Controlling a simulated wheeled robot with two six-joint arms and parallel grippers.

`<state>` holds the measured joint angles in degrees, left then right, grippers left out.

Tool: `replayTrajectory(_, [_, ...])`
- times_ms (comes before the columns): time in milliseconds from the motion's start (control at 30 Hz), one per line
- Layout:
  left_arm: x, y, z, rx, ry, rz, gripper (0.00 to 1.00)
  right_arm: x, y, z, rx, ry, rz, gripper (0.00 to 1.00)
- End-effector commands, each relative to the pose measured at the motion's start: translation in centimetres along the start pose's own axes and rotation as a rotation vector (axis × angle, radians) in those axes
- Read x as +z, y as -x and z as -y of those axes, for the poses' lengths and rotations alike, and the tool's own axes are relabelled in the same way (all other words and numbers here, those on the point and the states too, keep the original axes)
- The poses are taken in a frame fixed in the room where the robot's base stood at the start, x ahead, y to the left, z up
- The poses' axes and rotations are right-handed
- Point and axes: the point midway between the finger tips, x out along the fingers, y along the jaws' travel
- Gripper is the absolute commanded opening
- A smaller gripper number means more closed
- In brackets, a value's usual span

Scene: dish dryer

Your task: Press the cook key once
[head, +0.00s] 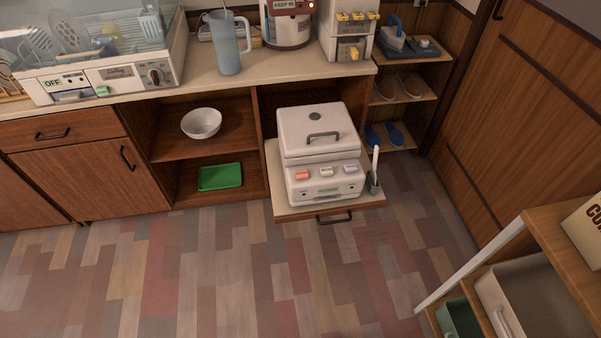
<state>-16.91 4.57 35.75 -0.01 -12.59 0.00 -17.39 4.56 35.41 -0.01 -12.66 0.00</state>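A white rice cooker (318,146) with a closed lid and a dark handle stands on a pulled-out shelf (290,213) under the counter. Its front panel carries an orange key (302,175), a whitish key (326,171) and another pale key (349,169). The key labels are too small to read, so I cannot tell which is the cook key. Neither of my grippers is in view.
A rice paddle in a holder (374,181) stands at the shelf's right edge. A dish dryer (105,75) and blue jug (229,45) are on the counter (200,82). A wooden rack (562,240) stands at lower right. The floor in front is clear.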

Motion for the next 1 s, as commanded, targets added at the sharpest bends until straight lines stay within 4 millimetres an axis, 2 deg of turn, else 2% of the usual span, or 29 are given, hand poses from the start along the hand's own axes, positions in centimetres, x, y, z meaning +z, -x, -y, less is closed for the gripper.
replayTrajectory(200, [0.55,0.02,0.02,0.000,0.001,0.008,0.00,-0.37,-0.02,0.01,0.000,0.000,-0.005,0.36])
replayTrajectory(500, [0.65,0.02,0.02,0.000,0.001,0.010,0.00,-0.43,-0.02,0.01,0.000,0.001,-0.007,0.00])
replayTrajectory(1000, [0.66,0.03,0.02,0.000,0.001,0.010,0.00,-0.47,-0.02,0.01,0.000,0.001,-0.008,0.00])
